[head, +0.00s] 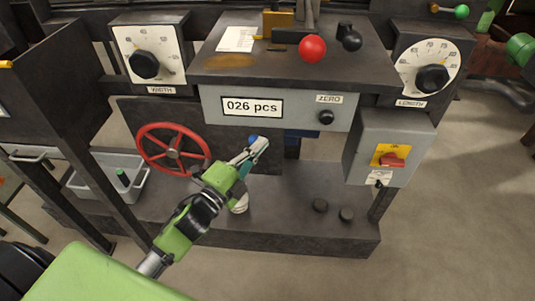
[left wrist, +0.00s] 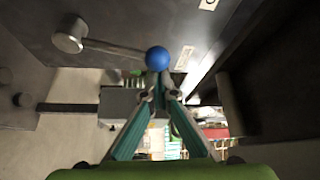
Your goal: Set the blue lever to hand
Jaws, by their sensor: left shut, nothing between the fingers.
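The blue lever is a metal rod ending in a blue ball knob (left wrist: 158,57). In the left wrist view its rod runs left from the knob to a round metal hub (left wrist: 70,37) on a dark panel. In the head view a bit of the blue knob (head: 253,138) shows below the counter box, at my fingertips; the rod is hidden there. My left gripper (head: 258,147) is shut and empty. In the left wrist view its fingertips (left wrist: 157,90) meet just below the knob; I cannot tell whether they touch it. A small label (left wrist: 184,58) sits right of the knob, its text unreadable.
A red handwheel (head: 173,149) stands left of my left gripper. The counter box (head: 280,108), reading 026 pcs, hangs above it. A grey switch box (head: 385,150) with a red switch is at the right. A grey bin (head: 105,178) stands lower left. Open floor lies to the right.

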